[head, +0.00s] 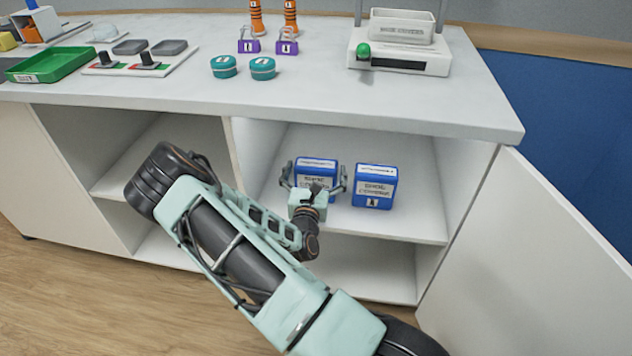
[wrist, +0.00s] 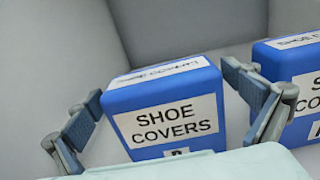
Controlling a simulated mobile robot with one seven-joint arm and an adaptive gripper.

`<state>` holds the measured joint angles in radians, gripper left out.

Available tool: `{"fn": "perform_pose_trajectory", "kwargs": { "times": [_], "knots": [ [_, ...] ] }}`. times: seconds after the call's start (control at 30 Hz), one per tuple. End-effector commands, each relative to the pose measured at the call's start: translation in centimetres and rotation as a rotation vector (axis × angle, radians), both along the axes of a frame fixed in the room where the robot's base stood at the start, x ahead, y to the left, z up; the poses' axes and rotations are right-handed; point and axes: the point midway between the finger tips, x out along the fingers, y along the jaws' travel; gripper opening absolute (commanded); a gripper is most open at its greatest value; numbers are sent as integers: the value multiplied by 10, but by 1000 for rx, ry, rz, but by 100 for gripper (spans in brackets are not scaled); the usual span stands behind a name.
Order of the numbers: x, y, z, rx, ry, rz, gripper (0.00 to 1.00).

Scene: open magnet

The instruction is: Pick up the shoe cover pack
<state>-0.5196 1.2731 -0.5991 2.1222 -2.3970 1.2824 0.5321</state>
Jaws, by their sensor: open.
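Two blue shoe cover packs with white labels stand side by side on the upper shelf of the open cabinet. The left pack (head: 317,169) is directly in front of my gripper (head: 314,175). The right pack (head: 375,186) stands apart to its right. In the wrist view, the left pack (wrist: 165,108) reads "SHOE COVERS" and sits between the two open fingers of my gripper (wrist: 168,112). Both fingers look clear of its sides. The right pack (wrist: 293,85) is partly cut off, just beyond the right finger. My arm hides part of the left pack's lower front in the head view.
The cabinet's countertop (head: 420,100) overhangs the shelf (head: 400,229). An open cabinet door (head: 540,260) is at the right. On top are purple padlocks (head: 287,47), teal round tins (head: 262,68), a green tray (head: 50,65) and a white device (head: 400,52).

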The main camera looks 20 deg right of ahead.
Motion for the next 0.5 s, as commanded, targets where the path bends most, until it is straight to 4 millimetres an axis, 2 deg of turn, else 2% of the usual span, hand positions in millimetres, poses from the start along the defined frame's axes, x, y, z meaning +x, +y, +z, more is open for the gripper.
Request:
{"fn": "perform_pose_trajectory", "kwargs": {
  "times": [0.03, 0.4, 0.47, 0.5],
  "knots": [
    [0, 0, 0, 0, 0, 0, 100],
    [0, 0, 0, 0, 0, 0, 59],
    [0, 0, 0, 0, 0, 0, 53],
    [0, 0, 1, -2, -3, 0, 53]
  ]
}}
